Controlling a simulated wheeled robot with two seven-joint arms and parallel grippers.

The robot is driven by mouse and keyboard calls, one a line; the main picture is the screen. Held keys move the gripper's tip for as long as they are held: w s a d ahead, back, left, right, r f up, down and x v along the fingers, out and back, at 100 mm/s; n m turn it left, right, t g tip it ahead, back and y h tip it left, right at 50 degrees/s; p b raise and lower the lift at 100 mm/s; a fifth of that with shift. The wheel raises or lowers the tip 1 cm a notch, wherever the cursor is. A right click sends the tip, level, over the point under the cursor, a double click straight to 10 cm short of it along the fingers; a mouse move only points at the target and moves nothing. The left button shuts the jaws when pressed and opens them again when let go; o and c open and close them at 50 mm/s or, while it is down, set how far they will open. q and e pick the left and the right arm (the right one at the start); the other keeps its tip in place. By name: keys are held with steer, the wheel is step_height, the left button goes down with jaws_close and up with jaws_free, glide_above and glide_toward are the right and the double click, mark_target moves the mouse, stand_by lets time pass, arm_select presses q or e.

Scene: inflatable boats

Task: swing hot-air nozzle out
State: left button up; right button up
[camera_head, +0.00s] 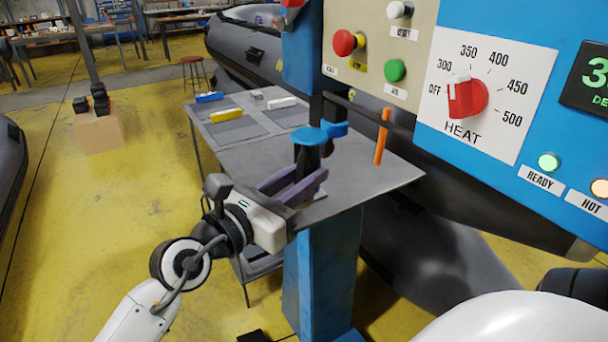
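My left gripper (309,172), with purple fingers, reaches up and right from the lower left. Its fingers stand a little apart at a black upright piece (307,154) under a blue arm-like part (318,134). This part lies at the blue column of the machine and may be the nozzle assembly; I cannot tell for sure. The fingertips overlap the black piece in the picture, and whether they touch it is unclear. An orange handle (382,136) hangs by a dark bar to the right. My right gripper is not in view.
A red knob (344,43) and green button (395,70) sit on a beige panel. A grey table (375,178) stands behind the gripper. Yellow floor (130,200) is open at left.

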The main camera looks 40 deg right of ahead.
arm_select(q)
steer(key=shift+a, duration=0.15)
steer(key=s+a, duration=0.1)
steer(key=a, duration=0.9)
steer(key=shift+s, duration=0.2)
